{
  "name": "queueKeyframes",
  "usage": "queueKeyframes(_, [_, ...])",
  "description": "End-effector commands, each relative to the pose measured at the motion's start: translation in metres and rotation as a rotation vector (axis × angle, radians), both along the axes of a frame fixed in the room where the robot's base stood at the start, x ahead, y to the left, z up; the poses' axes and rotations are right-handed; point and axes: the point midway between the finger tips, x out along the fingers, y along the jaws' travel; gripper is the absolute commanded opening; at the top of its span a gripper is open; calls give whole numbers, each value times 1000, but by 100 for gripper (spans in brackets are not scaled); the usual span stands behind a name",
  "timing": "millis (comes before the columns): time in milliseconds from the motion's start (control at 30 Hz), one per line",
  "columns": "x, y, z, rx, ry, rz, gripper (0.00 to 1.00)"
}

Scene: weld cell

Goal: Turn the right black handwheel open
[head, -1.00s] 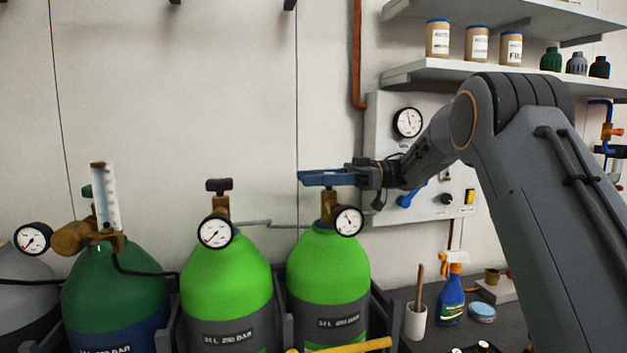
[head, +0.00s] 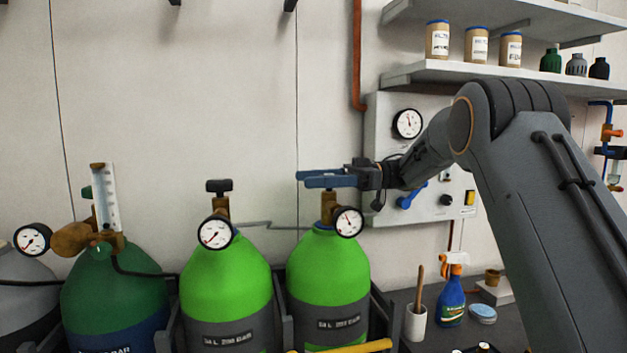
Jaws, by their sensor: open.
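Two bright green cylinders stand side by side. The left one (head: 226,285) carries a black handwheel (head: 219,186) on a brass valve, in plain view. The right one (head: 328,275) has a brass valve (head: 328,205) with a gauge (head: 348,221). My gripper (head: 322,178) is level over the top of that right valve, fingers pointing left and parted. The right black handwheel is hidden behind or between the fingers. I cannot tell whether the fingers touch it.
A dark green cylinder (head: 115,285) with a flow tube stands left. A grey wall panel (head: 432,208) with a blue lever (head: 411,196) is behind my arm. A bench (head: 405,297) at right holds a spray bottle (head: 451,300) and a cup (head: 415,322). Shelves hang above.

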Motion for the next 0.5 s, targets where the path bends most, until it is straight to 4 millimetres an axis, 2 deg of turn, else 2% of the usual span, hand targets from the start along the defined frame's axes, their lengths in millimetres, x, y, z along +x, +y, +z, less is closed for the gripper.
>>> queueKeyframes(500, [21, -66, -2, 0, -1, -1, 65])
